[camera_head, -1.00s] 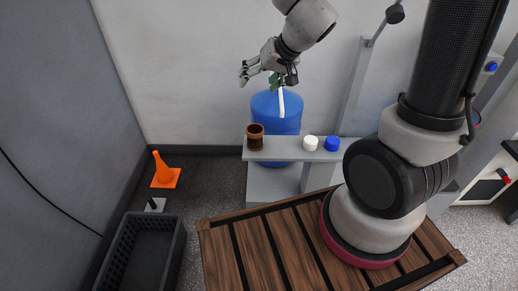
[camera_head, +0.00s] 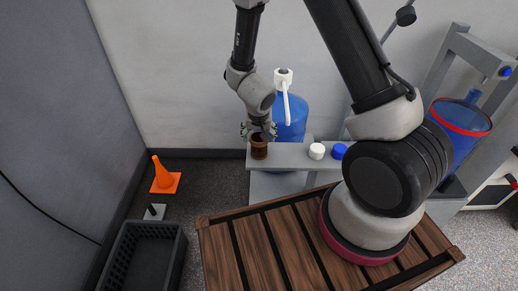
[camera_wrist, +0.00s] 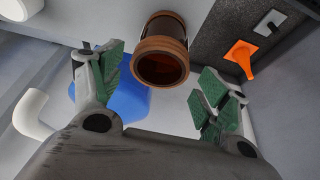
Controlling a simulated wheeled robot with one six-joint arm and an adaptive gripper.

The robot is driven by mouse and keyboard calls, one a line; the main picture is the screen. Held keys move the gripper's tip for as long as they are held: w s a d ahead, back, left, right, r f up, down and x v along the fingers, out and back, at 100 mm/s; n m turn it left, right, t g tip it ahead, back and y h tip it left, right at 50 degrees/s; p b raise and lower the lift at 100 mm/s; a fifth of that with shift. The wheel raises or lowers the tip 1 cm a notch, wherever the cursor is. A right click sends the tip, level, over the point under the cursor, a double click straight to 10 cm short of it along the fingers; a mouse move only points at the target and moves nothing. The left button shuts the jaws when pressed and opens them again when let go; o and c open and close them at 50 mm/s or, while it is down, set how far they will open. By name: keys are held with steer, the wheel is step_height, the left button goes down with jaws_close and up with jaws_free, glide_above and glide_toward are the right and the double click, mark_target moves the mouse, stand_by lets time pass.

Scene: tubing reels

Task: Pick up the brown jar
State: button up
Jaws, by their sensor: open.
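The brown jar (camera_head: 259,148) stands upright at the left end of a narrow grey shelf (camera_head: 290,153) in the head view. Its open mouth shows in the wrist view, where the jar (camera_wrist: 162,50) is at upper centre. My gripper (camera_head: 258,130) is open and points down just above the jar in the head view. In the wrist view its green-padded fingers (camera_wrist: 160,88) are spread to the left and right, with the jar's rim lying between and beyond them. I cannot tell whether a finger touches the jar.
A white lid (camera_head: 317,151) and a blue lid (camera_head: 339,151) sit on the shelf to the right. A blue barrel (camera_head: 291,118) with a white spout stands behind. An orange cone (camera_head: 163,177) and a black crate (camera_head: 146,258) are on the floor at left.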

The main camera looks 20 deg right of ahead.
steer(key=shift+x, duration=0.8)
steer(key=c, duration=1.1)
steer(key=shift+o, duration=0.2)
steer(key=shift+r, duration=0.15)
